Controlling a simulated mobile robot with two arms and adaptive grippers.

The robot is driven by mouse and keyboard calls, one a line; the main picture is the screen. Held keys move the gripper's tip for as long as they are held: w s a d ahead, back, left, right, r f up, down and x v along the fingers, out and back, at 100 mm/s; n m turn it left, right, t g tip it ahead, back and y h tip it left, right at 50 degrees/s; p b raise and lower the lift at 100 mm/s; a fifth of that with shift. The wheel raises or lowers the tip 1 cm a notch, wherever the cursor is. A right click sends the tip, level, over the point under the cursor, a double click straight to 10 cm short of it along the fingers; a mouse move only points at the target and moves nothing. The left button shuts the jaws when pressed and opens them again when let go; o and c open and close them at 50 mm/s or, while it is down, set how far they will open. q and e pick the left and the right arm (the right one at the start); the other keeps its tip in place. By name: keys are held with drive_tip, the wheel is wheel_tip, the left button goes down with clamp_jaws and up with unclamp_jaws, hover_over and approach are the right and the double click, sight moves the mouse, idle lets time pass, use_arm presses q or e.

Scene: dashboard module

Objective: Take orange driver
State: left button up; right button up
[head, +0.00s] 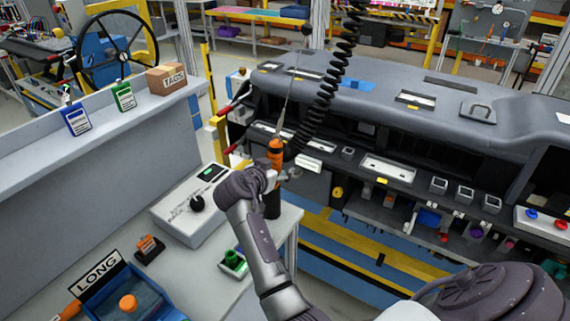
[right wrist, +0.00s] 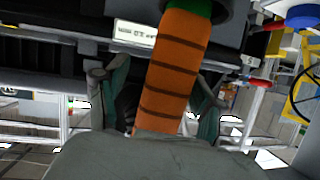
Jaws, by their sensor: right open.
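The orange driver (head: 276,152) hangs upright from a cable beside a black coiled hose, above the right end of the workbench. Its dark lower part shows below my right gripper (head: 279,178). In the right wrist view, the driver's orange ribbed body (right wrist: 175,75) stands between the two fingers of my right gripper (right wrist: 158,105). The fingers are apart on either side of it, and I see gaps between them and the driver. The far side of the grip is hidden. My left gripper is not in view.
The grey dashboard (head: 440,90) lies behind and right of the driver. A white box with a black knob (head: 190,206) stands on the bench to the left. A blue bin marked LONG (head: 118,288) and a small green-topped item (head: 233,262) are nearer.

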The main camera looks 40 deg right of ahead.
drive_tip(key=shift+w, duration=0.15)
drive_tip(key=shift+a, duration=0.2)
drive_tip(key=shift+v, duration=0.8)
drive_tip(key=c, duration=0.6)
drive_tip(key=shift+w+d, duration=0.1)
drive_tip(key=shift+d, duration=0.05)
drive_tip(key=shift+c, duration=1.3)
drive_tip(key=shift+d, duration=0.1)
drive_tip(key=shift+c, duration=1.2)
clamp_jaws()
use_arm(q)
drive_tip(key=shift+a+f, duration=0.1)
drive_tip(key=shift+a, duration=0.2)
